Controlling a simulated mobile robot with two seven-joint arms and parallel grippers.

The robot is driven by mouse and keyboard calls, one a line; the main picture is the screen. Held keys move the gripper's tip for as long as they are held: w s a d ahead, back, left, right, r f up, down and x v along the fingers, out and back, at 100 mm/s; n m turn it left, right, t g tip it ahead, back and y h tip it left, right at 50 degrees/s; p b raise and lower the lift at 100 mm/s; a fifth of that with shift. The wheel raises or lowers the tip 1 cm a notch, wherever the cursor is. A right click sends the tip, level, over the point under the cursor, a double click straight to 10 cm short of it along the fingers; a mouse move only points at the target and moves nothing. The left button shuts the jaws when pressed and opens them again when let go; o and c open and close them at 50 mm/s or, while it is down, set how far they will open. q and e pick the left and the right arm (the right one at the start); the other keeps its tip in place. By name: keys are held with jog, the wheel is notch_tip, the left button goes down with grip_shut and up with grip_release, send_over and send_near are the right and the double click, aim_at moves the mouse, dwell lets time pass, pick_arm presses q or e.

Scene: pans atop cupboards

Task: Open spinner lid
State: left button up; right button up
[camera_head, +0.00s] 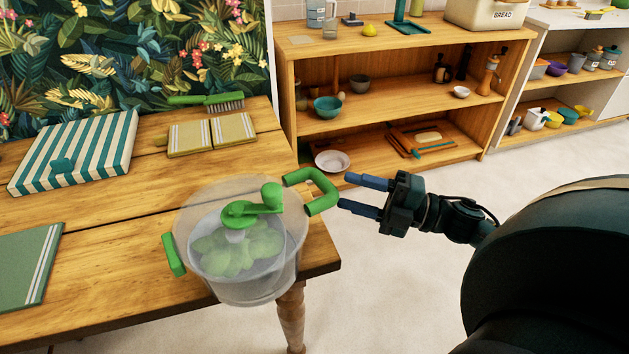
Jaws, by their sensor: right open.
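The salad spinner (240,245) is a clear bowl with green side handles, standing near the right corner of the wooden table. Its clear lid with a green crank (250,207) sits on top, and green leaves show inside. The spinner's right green handle (323,190) sticks out beyond the table's edge. My right gripper (346,194) is open, its two blue fingers pointing left at this handle. The fingertips are close to the handle; I cannot tell whether they touch it. My left gripper is not in view.
Wooden shelves (400,55) with bowls stand behind. The floor right of the table is clear.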

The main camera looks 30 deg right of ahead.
aim_at(315, 182)
jog(key=x, duration=0.7)
jog(key=shift+w+a, duration=0.2)
jog(key=shift+r, duration=0.1)
grip_shut()
